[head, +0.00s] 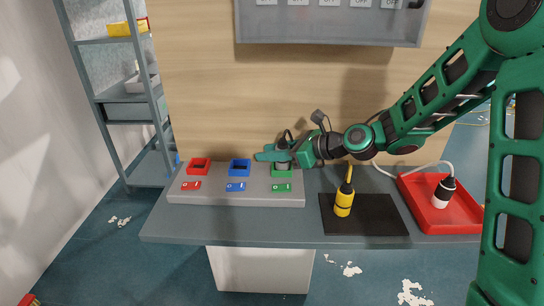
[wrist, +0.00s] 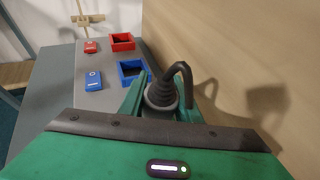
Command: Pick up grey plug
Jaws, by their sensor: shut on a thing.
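The grey plug (wrist: 162,95) stands between the fingers of my gripper (wrist: 158,90) in the wrist view, with its dark cable bending over at the top. My green gripper (head: 274,154) is shut on it in the head view, just above the green socket (head: 282,173). The plug's grey body (head: 283,165) shows below the fingers, at the socket. I cannot tell whether its lower end sits inside the socket.
The grey panel (head: 240,196) also bears a red socket (head: 199,166), a blue socket (head: 240,167) and coloured switches. A yellow plug (head: 344,200) stands on a black mat (head: 378,222). A black-and-white plug (head: 443,192) is in a red tray (head: 455,222). A wooden wall rises behind.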

